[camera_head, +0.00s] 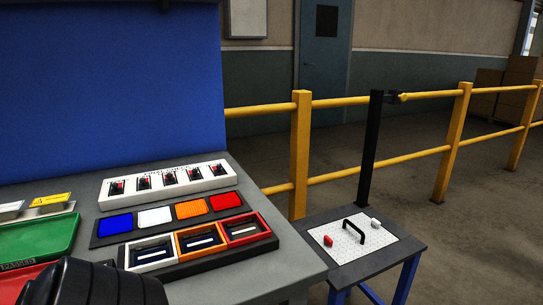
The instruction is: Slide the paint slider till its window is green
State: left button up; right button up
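No part that I can clearly tell as the paint slider or its window shows in the head view. A white panel (168,184) with several small red-and-black controls lies on the grey bench; its lettering is too small to read. Neither gripper's fingers are in view. A dark rounded part, apparently of my own arm, covers the bench's near left corner and hides what is behind it.
Blue, white, orange and red pads (191,208) lie before the panel, with white, orange and red framed bins (199,246) nearer. A green tray (38,242) is left. A side table (352,277) holds a white board (348,260) with a black handle. Yellow railings (300,150) stand behind.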

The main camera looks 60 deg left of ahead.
aim_at(219, 171)
jog(key=i, duration=1.2)
jog(key=u, duration=3.75)
